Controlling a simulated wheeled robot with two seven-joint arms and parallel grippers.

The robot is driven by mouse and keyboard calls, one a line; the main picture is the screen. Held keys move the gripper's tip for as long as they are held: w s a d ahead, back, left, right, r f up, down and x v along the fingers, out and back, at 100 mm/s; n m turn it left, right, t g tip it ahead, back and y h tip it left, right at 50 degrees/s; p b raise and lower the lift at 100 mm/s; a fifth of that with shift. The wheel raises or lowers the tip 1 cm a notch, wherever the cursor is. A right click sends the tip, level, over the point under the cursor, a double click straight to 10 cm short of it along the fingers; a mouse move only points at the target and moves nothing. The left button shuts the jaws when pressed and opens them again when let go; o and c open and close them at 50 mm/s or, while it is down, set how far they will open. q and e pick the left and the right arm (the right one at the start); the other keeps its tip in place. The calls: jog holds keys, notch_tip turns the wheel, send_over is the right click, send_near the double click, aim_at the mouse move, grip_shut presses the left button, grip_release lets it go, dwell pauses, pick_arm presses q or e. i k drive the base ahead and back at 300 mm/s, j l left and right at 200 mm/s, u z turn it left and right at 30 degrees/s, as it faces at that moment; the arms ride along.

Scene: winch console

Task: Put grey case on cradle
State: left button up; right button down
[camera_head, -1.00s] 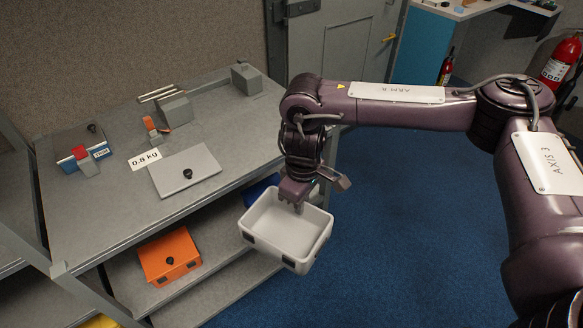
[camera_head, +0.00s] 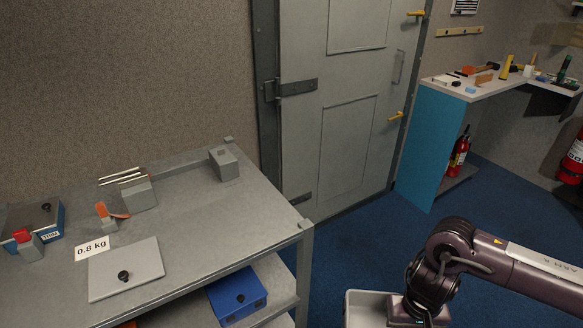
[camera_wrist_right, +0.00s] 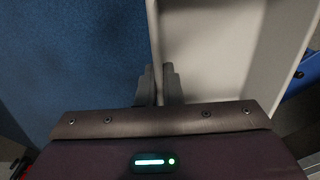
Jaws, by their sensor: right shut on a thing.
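The light grey open case (camera_head: 365,312) is at the bottom edge of the head view, right of the bench and over the blue floor. Much of it is cut off by the frame. My right gripper (camera_wrist_right: 158,85) is shut on its wall in the right wrist view, where the case's pale inside (camera_wrist_right: 215,50) shows to the right. A grey block with several thin pale rods (camera_head: 122,177), which may be the cradle, stands on the bench near its back edge. My left gripper is out of view.
The grey bench (camera_head: 205,215) holds a grey lid with black knob (camera_head: 125,268), a 0.8 kg label (camera_head: 92,248), an orange-tipped piece (camera_head: 108,215), a blue-sided box (camera_head: 38,218) and a grey end block (camera_head: 224,163). A blue box (camera_head: 238,295) sits on the shelf below.

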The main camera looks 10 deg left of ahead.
aim_at(186, 184)
jog(key=i+l+z, duration=0.75)
jog(key=z, duration=0.15)
jog(key=i+l+z, duration=0.15)
jog(key=i+z, duration=0.25)
jog(key=i+u, duration=0.45)
jog(key=i+l+u, duration=0.3)
jog(key=i+u, duration=0.3)
jog(key=u, duration=0.25)
jog(key=i+u, duration=0.15)
jog(key=u, duration=0.3)
jog(key=i+l+u, duration=0.15)
jog(key=u, duration=0.25)
jog(key=i+l+u, duration=0.1)
jog(key=u, duration=0.35)
jog(key=i+l+u, duration=0.1)
jog(key=u, duration=0.3)
jog(key=i+l+u, duration=0.15)
jog(key=u, duration=0.25)
jog(key=i+l+u, duration=0.1)
jog(key=l+u, duration=0.3)
jog(key=i+l+u, duration=0.1)
jog(key=u, duration=0.35)
jog(key=l+u, duration=0.65)
jog(key=u, duration=0.15)
